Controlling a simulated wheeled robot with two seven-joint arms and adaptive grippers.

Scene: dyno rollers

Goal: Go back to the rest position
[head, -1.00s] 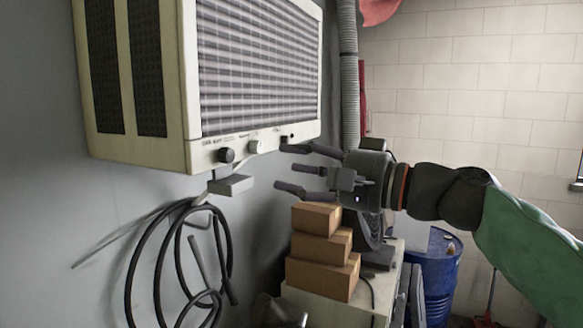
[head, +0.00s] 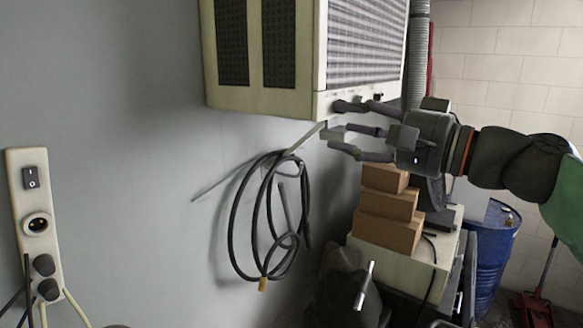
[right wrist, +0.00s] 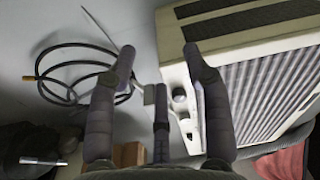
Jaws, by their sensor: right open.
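My right gripper (head: 350,130) reaches in from the right in the head view, in front of the lower edge of a wall-mounted cream unit (head: 265,100) with a ribbed grille. Its fingers are spread and hold nothing. In the right wrist view the gripper (right wrist: 158,75) is open, its fingers pointing at the wall and the unit. A dark knob (right wrist: 180,95) on the unit shows between the fingers. In the head view the fingers overlap the knob area, so I cannot tell whether they touch it. My left gripper is not in view.
A coiled black cable (head: 262,225) hangs on the grey wall below the unit. Stacked brown boxes (head: 390,232) stand on a pale cabinet (head: 395,268) under my right arm. A blue barrel (head: 492,250) stands at the right. A switch and socket panel (head: 33,205) is at the far left.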

